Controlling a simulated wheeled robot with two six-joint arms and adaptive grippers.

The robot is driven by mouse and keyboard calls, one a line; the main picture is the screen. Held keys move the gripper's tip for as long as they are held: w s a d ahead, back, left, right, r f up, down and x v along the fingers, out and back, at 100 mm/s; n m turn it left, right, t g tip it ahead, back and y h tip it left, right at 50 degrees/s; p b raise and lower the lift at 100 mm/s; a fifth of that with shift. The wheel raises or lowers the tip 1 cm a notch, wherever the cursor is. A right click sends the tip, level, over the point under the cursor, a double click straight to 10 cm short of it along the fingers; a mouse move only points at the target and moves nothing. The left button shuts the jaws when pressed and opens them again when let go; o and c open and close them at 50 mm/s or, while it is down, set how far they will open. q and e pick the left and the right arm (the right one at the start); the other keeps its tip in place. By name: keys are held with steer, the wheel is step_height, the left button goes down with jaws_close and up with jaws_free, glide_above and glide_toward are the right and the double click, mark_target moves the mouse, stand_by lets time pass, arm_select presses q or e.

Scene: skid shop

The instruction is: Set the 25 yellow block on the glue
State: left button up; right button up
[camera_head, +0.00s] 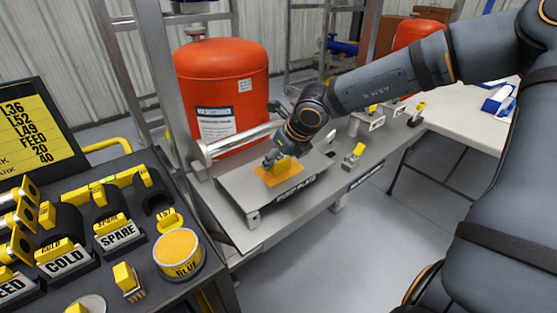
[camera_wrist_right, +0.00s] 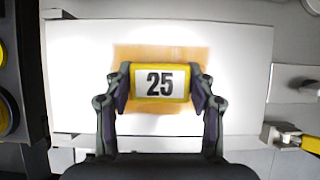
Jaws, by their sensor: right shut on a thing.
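The yellow block with a white face reading 25 (camera_wrist_right: 160,83) is between the fingers of my right gripper (camera_wrist_right: 160,88), which is shut on it. In the head view, the block (camera_head: 286,165) is over the orange glue patch (camera_head: 268,180) on a raised grey plate (camera_head: 238,197). In the right wrist view the glue patch (camera_wrist_right: 190,55) shows around and behind the block. I cannot tell whether the block touches the glue. My left gripper is not in view.
A red tank (camera_head: 222,85) stands behind the plate. A small yellow-topped fitting (camera_head: 354,155) is right of the plate.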

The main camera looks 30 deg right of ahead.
steer(key=o, duration=1.3)
steer(key=c, duration=0.5)
steer(key=shift+c, duration=0.2)
steer(key=shift+r, duration=0.1)
steer(key=shift+r+p, duration=2.75)
steer(key=shift+r, duration=1.25)
steer(key=shift+f, duration=0.1)
